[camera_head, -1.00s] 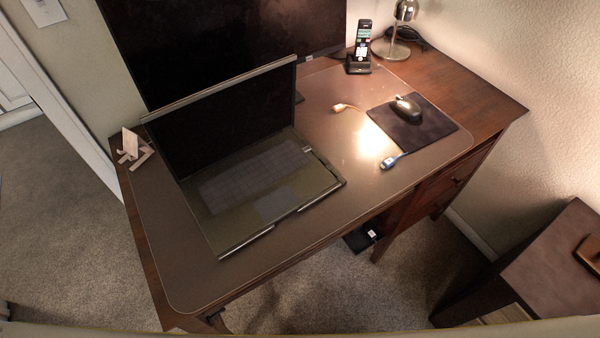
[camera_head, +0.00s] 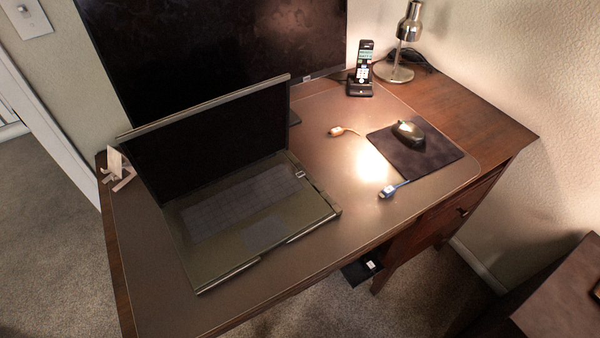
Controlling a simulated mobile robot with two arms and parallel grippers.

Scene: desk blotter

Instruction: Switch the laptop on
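The laptop (camera_head: 248,221) stands open on the desk blotter (camera_head: 334,236), left of the middle. Its screen (camera_head: 210,140) is raised and dark. Its keyboard (camera_head: 243,203) faces up toward the front right. A small light patch (camera_head: 299,174) sits at the upper right corner of the keyboard deck; I cannot tell whether it is the power button. Neither of my grippers shows in the head view.
Behind the laptop stands a large dark monitor (camera_head: 215,50). A mouse (camera_head: 408,133) lies on a dark mat (camera_head: 428,163). A cordless phone (camera_head: 363,68), a metal lamp (camera_head: 409,30) and two small cable ends lie to the right. A wooden stand (camera_head: 118,170) is at left.

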